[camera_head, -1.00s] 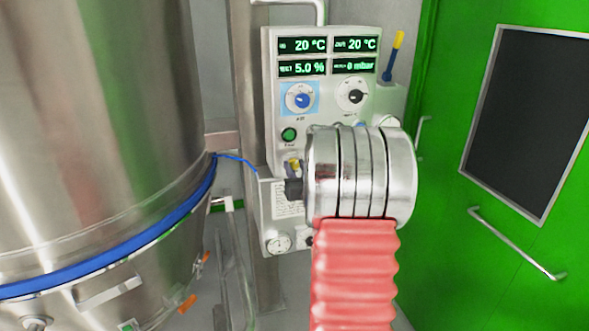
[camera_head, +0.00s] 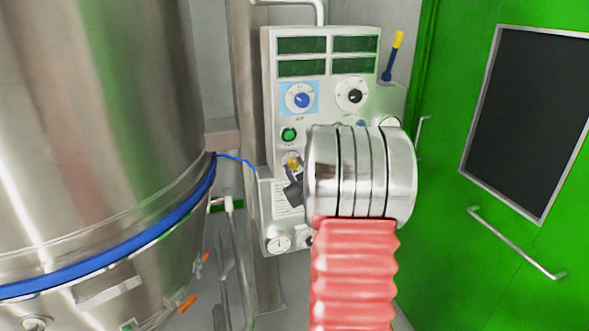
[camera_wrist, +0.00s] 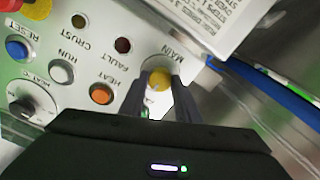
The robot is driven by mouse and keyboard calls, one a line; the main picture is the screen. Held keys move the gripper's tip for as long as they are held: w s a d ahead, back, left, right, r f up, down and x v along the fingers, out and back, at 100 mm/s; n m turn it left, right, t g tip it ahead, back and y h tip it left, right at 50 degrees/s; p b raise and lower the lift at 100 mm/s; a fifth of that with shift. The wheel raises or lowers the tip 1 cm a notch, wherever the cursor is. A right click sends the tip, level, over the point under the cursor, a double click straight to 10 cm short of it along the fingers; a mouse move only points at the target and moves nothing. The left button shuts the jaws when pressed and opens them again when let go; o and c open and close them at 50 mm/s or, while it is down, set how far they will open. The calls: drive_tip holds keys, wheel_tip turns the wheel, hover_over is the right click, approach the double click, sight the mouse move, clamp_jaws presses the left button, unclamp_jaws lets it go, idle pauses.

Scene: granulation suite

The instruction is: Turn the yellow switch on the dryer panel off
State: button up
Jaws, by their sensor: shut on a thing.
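The yellow switch (camera_head: 292,163) sits low on the pale dryer panel (camera_head: 320,122), left of my wrist. In the wrist view the yellow knob (camera_wrist: 159,79) lies beside the word MAIN. My gripper (camera_wrist: 159,86) is shut on it, with one dark finger on each side. In the head view my gripper (camera_head: 291,178) is tilted at the panel and partly hidden behind my wrist. The four display windows (camera_head: 302,67) at the panel's top are dark.
A large steel vessel (camera_head: 90,120) with a blue band stands close on the left. A green door (camera_head: 450,110) stands on the right. A blue selector (camera_head: 301,98), a black one (camera_head: 354,94) and a green button (camera_head: 289,134) are above the switch.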

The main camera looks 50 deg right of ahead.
drive_tip(key=n, duration=0.6)
drive_tip(key=shift+w+a, duration=0.2)
drive_tip(key=shift+a, duration=0.05)
drive_tip(key=shift+n, duration=0.4)
drive_tip(key=o, duration=0.7)
drive_tip(key=shift+f, duration=0.1)
drive_tip(key=shift+c, duration=0.2)
drive_tip(key=o, duration=0.4)
drive_tip(key=shift+d, duration=0.1)
drive_tip(key=shift+s, duration=0.1)
